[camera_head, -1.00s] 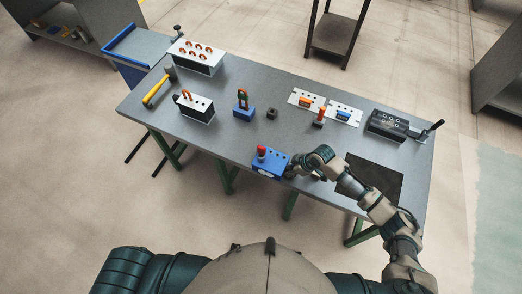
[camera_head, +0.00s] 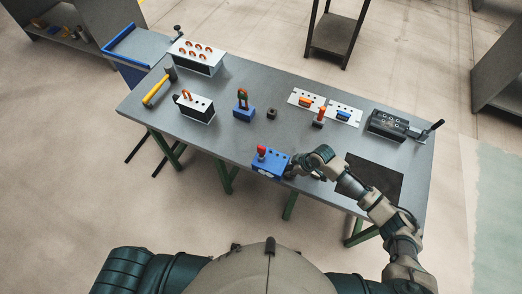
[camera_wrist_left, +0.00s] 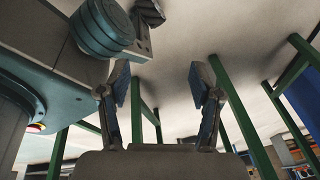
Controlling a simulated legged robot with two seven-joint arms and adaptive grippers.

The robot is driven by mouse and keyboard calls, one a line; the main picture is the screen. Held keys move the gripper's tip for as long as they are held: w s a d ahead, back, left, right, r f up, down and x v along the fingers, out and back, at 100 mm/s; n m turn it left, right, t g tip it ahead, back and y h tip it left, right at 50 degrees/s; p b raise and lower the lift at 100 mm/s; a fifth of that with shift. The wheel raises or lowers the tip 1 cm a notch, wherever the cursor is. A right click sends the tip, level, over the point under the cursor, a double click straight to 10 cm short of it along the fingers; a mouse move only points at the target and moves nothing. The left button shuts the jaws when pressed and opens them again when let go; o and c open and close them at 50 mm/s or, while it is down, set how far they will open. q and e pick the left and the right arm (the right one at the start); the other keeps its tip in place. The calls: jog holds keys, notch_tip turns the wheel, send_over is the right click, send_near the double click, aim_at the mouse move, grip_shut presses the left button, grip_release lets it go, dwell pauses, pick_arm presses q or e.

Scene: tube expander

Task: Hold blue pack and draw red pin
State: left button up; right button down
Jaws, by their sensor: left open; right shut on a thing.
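The blue pack (camera_head: 268,164) sits at the front edge of the grey table. The red pin (camera_head: 261,151) stands upright in its top near the left end. My right gripper (camera_head: 291,170) is at the pack's right end, shut on it; the fingertips are partly hidden by the hand. My left gripper (camera_wrist_left: 160,95) shows only in the left wrist view, open and empty, with its two fingers apart below the table. The head view does not show it.
The grey table (camera_head: 215,140) holds a yellow hammer (camera_head: 158,90), a white-topped block (camera_head: 195,105), a small blue block (camera_head: 243,112), a dark nut (camera_head: 271,113), an orange-handled tool (camera_head: 319,117) and a black fixture (camera_head: 388,125). Green legs (camera_wrist_left: 235,120) stand near the left gripper.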

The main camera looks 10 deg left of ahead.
pick_arm(q)
jog(key=w+d+r+m+t, duration=0.2)
jog(key=w+r+m, duration=0.2)
jog(key=w, duration=0.3)
jog(key=w+d+r+m+t, duration=0.1)
jog(key=w+r+m+t, duration=0.1)
jog(key=w+r+m, duration=0.35)
jog(key=m+t+h, duration=0.5)
jog(key=m+t, duration=0.5)
jog(key=m, duration=1.3)
send_near(260, 150)
jog(key=x, duration=0.4)
jog(key=shift+s, duration=0.1)
jog(key=shift+s, duration=0.1)
jog(key=v, duration=1)
jog(key=x, duration=1.7)
jog(key=shift+c, duration=0.2)
